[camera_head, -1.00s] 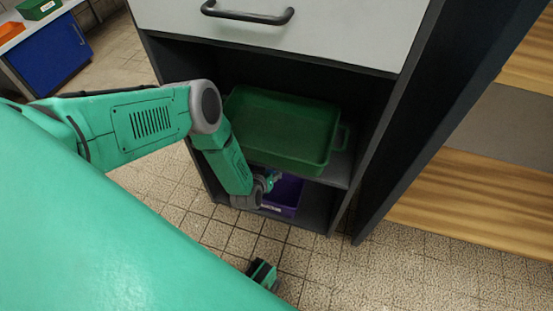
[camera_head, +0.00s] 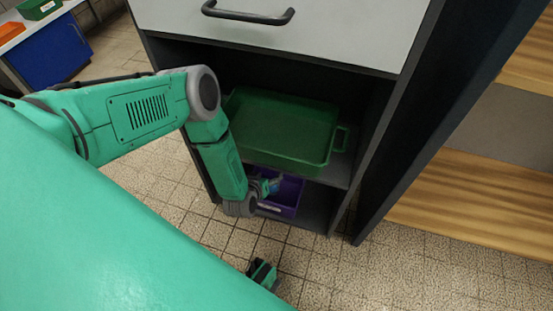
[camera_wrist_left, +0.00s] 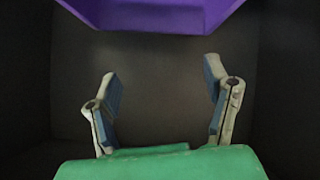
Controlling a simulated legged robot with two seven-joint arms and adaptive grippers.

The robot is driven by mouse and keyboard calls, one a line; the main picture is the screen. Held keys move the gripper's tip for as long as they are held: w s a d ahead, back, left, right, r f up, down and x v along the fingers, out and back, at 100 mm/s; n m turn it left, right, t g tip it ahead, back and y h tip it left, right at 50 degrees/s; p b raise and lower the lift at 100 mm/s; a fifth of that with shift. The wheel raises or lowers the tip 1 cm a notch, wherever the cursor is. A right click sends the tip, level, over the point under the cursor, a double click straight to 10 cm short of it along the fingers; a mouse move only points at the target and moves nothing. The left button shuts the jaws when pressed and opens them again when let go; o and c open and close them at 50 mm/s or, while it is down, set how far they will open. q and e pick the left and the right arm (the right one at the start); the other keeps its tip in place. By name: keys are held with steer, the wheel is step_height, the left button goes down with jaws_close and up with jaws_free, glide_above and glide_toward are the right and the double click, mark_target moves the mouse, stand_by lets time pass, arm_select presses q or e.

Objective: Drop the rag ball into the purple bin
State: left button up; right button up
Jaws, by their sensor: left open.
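The purple bin (camera_head: 291,196) stands on the lowest level of the open cabinet, below the green tray. Its purple wall also fills the top of the left wrist view (camera_wrist_left: 150,22). My left gripper (camera_head: 275,184) is at the left part of the bin, partly hidden by my own wrist. In the left wrist view its two fingers (camera_wrist_left: 162,80) are wide apart with nothing between them. The rag ball does not show in any view, and the bin's inside is mostly hidden.
A green tray (camera_head: 280,120) sits on the shelf above the bin. A grey drawer with a black handle (camera_head: 247,16) is above that. A dark cabinet side panel (camera_head: 440,120) and wooden boards (camera_head: 480,200) are at the right. Tiled floor (camera_head: 310,265) lies in front.

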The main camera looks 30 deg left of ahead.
arm_select(q)
steer(key=v, duration=0.7)
steer(key=shift+s, duration=0.25)
steer(key=shift+s+r, duration=0.1)
